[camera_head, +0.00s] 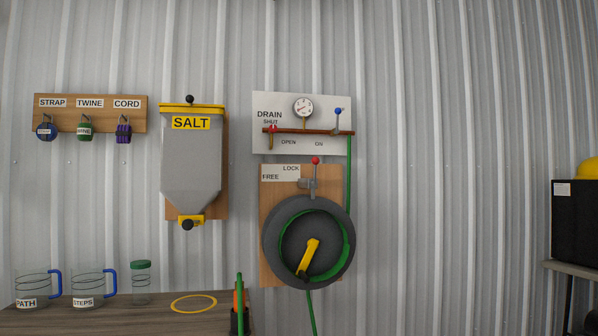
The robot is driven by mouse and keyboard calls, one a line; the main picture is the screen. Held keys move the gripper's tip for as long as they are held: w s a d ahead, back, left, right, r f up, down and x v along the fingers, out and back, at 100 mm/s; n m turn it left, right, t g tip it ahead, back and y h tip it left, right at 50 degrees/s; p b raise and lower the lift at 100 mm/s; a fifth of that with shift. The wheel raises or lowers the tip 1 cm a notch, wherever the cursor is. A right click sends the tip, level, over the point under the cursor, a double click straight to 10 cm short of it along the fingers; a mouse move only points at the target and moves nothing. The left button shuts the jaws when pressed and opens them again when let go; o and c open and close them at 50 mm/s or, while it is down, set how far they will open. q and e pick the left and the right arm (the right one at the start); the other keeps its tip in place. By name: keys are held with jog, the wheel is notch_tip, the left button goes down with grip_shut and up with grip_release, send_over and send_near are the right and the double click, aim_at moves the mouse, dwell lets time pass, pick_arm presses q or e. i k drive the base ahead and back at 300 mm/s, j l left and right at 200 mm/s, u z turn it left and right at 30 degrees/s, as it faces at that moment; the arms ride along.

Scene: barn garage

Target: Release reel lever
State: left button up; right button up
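The reel lever (315,175) has a red knob on a grey stem and stands upright on a wooden backboard (269,215). Its knob is to the right of the word LOCK, with FREE lower and farther left on the same white label (285,172). Below it hangs the dark grey hose reel (340,268), with a green hose (347,240) on it and a yellow crank handle (308,257) at its centre. Neither of my grippers is in view.
Above the reel is the drain panel (335,105) with a gauge and valve levers. A salt hopper (190,160) hangs to its left. A bench (120,318) at lower left holds jugs, a jar and a yellow ring. A dark box (578,225) stands at far right.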

aim_at(315, 161)
jog(key=k+l+z, duration=0.1)
jog(key=i+l, duration=0.2)
jog(key=i, duration=0.25)
jog(key=i+l, duration=0.2)
jog(key=i, duration=0.25)
jog(key=i+z, duration=0.2)
jog(key=k+z, duration=0.1)
jog(key=z, duration=0.9)
